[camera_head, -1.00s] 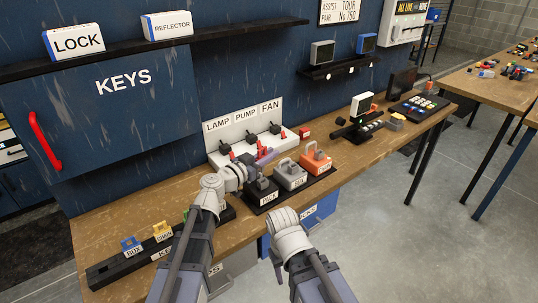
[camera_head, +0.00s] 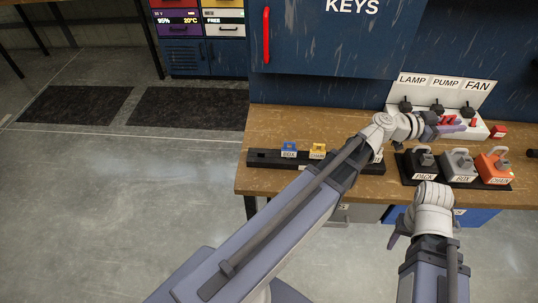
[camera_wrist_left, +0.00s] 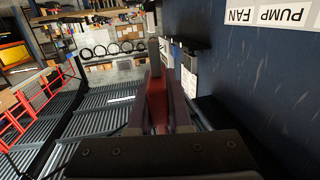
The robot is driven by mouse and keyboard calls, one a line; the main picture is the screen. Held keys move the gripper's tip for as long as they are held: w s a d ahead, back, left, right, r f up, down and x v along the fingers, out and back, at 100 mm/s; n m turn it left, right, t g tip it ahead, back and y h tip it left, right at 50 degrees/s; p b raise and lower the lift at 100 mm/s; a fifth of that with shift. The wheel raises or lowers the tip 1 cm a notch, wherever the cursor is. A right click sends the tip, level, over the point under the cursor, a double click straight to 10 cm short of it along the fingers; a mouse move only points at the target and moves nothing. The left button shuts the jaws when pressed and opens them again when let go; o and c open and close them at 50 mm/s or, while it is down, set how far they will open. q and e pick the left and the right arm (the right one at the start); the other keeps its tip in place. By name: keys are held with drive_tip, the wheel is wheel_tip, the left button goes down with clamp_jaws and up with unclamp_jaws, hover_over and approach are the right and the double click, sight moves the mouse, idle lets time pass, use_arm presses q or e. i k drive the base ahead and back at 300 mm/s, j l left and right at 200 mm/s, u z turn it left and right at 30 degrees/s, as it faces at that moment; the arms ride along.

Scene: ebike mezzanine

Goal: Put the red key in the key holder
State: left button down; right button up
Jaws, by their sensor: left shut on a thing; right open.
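My left gripper (camera_head: 458,127) is in front of the LAMP, PUMP, FAN switch panel, above the table. In the left wrist view my left gripper (camera_wrist_left: 157,75) is shut on the red key (camera_wrist_left: 157,105), whose red body shows between the two fingers. The key holder (camera_head: 265,158) is a long black bar on the table's left part. A blue key (camera_head: 289,148) and a yellow key (camera_head: 318,149) stand in it.
Padlocks marked PACK (camera_head: 424,161), BOX (camera_head: 460,163) and CHAIN (camera_head: 494,166) stand on a black base right of my left arm. The switch panel (camera_head: 482,128) is behind my left gripper. The KEYS cabinet (camera_head: 335,45) hangs above. Wooden table (camera_head: 275,120) behind the holder is clear.

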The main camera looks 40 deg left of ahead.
sight(261, 159)
drive_tip(key=k+j, duration=0.2)
drive_tip(key=j, duration=0.2)
drive_tip(key=k+j, duration=0.15)
drive_tip(key=j, duration=0.25)
drive_tip(key=k+j, duration=0.2)
drive_tip(key=j, duration=0.2)
drive_tip(key=k+j, duration=0.15)
drive_tip(key=j, duration=0.2)
drive_tip(key=k+j, duration=0.2)
drive_tip(key=j, duration=0.2)
